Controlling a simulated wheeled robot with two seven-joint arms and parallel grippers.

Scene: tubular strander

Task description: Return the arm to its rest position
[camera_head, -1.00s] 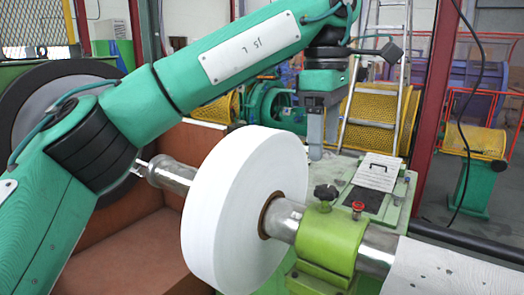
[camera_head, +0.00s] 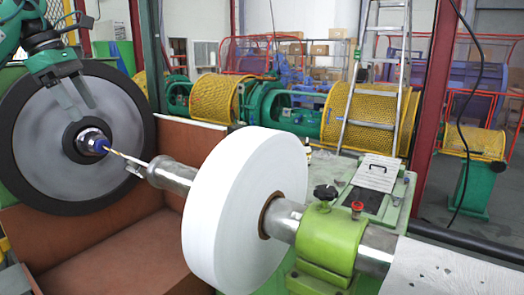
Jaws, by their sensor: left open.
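My left gripper (camera_head: 72,103) is at the upper left, pointing down in front of the large grey disc with a black rim (camera_head: 38,150). Its two grey fingers are apart with nothing between them. The fingers overlap the disc in the picture; I cannot tell how far in front of it they are. Only the end of my left arm (camera_head: 25,22) shows, in the top left corner. My right gripper is not in view.
A white reel (camera_head: 235,205) sits on a metal shaft (camera_head: 172,175) held by a green clamp (camera_head: 330,240). A thin rod runs from the shaft to the blue hub (camera_head: 92,143). A ladder (camera_head: 380,80) and yellow mesh guards (camera_head: 372,103) stand behind.

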